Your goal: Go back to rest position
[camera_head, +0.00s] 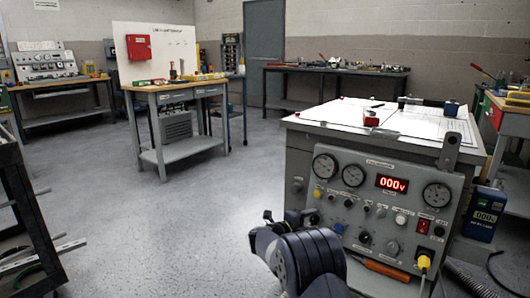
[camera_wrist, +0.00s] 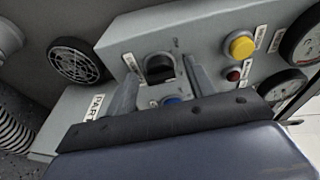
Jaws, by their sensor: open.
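My gripper (camera_head: 288,215) is in front of the lower left of the grey test bench's control panel (camera_head: 345,215) in the head view. In the wrist view my gripper (camera_wrist: 160,75) has its two fingers apart. A dark socket or switch (camera_wrist: 160,68) and a blue button (camera_wrist: 172,100) show on the panel between the fingers. I see nothing held. I cannot tell whether the fingertips touch the panel. The panel has round gauges (camera_head: 325,167) and a red display (camera_head: 392,184) reading 000V. A yellow plug (camera_head: 424,263) sits at its lower right.
A yellow button (camera_wrist: 242,47) and gauges lie right of my fingers in the wrist view, with a round vent (camera_wrist: 78,62) at left. An orange-handled screwdriver (camera_head: 385,268) lies below the panel. A dark cart (camera_head: 30,215) stands at far left. The floor (camera_head: 160,230) between is clear.

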